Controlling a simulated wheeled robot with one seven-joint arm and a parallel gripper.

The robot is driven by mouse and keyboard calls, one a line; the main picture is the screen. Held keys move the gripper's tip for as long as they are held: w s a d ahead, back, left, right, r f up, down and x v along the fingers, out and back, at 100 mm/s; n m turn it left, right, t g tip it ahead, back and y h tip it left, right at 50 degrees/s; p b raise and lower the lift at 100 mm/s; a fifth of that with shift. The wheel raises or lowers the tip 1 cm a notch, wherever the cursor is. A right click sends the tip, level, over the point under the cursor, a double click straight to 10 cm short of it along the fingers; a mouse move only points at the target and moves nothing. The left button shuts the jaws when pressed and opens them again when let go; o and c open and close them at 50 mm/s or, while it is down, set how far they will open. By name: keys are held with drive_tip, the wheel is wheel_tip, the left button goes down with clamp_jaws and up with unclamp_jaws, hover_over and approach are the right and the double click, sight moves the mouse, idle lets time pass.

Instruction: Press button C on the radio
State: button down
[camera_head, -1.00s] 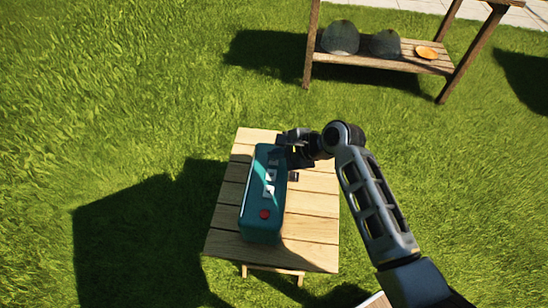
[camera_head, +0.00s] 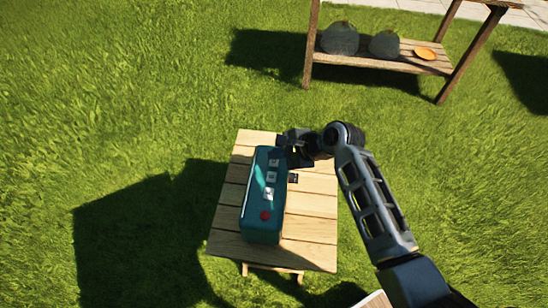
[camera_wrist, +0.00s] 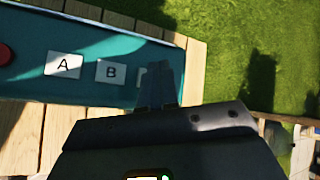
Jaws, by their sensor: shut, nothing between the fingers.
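The teal radio (camera_head: 261,230) stands on the small wooden table. On its top are a red button (camera_head: 265,216) and a row of pale square buttons. In the wrist view, button A (camera_wrist: 63,66) and button B (camera_wrist: 110,73) are readable on the radio (camera_wrist: 90,42). A third pale button (camera_wrist: 141,77) beyond B is mostly hidden behind my fingers, and its letter cannot be read. My gripper (camera_wrist: 162,75) is shut and empty, with its fingertips over or beside that third button. Contact cannot be told. In the head view my gripper (camera_head: 286,145) is at the radio's far end.
The slatted wooden table (camera_head: 312,228) has free room right of the radio. A small dark item (camera_head: 293,178) lies there. Behind, on the grass, a wooden shelf (camera_head: 375,61) bears two dark round objects (camera_head: 340,38) and an orange item (camera_head: 425,53).

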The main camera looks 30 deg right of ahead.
sight(277, 163)
drive_tip(key=shift+r, duration=0.1)
wheel_tip(277, 163, up, 5)
drive_tip(key=p, duration=0.5)
drive_tip(key=shift+p, duration=0.3)
idle(1.1)
